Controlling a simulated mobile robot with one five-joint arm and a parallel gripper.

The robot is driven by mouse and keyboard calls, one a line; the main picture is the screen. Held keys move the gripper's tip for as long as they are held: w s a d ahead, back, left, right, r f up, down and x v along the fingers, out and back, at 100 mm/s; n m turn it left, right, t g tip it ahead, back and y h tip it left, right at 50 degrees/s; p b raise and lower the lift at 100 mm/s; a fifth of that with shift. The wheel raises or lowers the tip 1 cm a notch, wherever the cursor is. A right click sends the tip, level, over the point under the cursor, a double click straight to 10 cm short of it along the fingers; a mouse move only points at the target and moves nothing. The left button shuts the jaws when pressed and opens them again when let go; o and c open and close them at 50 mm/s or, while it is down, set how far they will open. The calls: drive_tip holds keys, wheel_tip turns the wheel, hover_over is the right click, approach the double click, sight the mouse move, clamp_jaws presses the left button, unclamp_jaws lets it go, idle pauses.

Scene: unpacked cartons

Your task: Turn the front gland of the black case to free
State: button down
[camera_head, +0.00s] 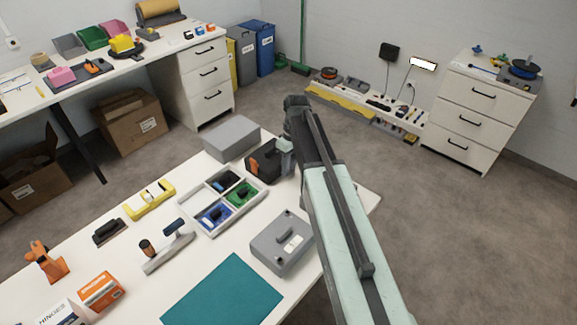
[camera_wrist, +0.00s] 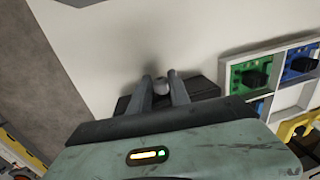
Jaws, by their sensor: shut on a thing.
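The black case (camera_head: 261,166) stands on the white table, beside the four-compartment tray and in front of a plain grey box. A reddish-brown patch shows on it. In the wrist view, the dark case (camera_wrist: 203,88) lies just beyond my gripper (camera_wrist: 162,92). My gripper's two grey fingers are shut on a small round grey gland (camera_wrist: 161,86) at the case. In the head view my gripper (camera_head: 285,147) is at the right end of the case, partly covered by my own arm. The gland's turn angle and markings cannot be made out.
The tray (camera_head: 206,226) holds green and blue fittings. A grey case (camera_head: 268,256) is nearer, with a teal mat (camera_head: 222,292) to its left. The grey box (camera_head: 231,130) stands close behind the black case. Bare floor lies beyond the table's right edge.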

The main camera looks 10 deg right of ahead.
drive_tip(key=t+h, duration=0.1)
drive_tip(key=s+t+h, duration=0.1)
drive_tip(key=shift+a+f+h, duration=0.15)
drive_tip(key=shift+a+h, duration=0.2)
drive_tip(key=shift+h, duration=0.05)
drive_tip(key=shift+a+f+t+h+b, duration=0.15)
drive_tip(key=shift+t+h+b, duration=0.25)
drive_tip(key=shift+h+b, duration=0.2)
drive_tip(key=shift+a+f+t+h+b, duration=0.1)
drive_tip(key=shift+t+h+b, duration=0.3)
drive_tip(key=shift+h+b, duration=0.15)
drive_tip(key=t+h+b, duration=0.1)
drive_tip(key=b, duration=0.1)
drive_tip(key=t+h+b, duration=0.1)
drive_tip(key=h+b, duration=0.1)
drive_tip(key=b, duration=0.1)
drive_tip(key=shift+s+a+f, duration=0.15)
drive_tip(key=shift+s+f, duration=0.05)
drive_tip(key=shift+f, duration=0.15)
drive_tip(key=t+h+b, duration=0.1)
drive_tip(key=h+b, duration=0.1)
drive_tip(key=b, duration=0.2)
drive_tip(key=shift+a+r+t, duration=0.1)
drive_tip(key=shift+t, duration=0.3)
drive_tip(key=shift+r, duration=0.1)
drive_tip(key=c, duration=1.2)
unclamp_jaws()
drive_tip(key=shift+s, duration=0.1)
drive_tip(key=shift+a+r, duration=0.1)
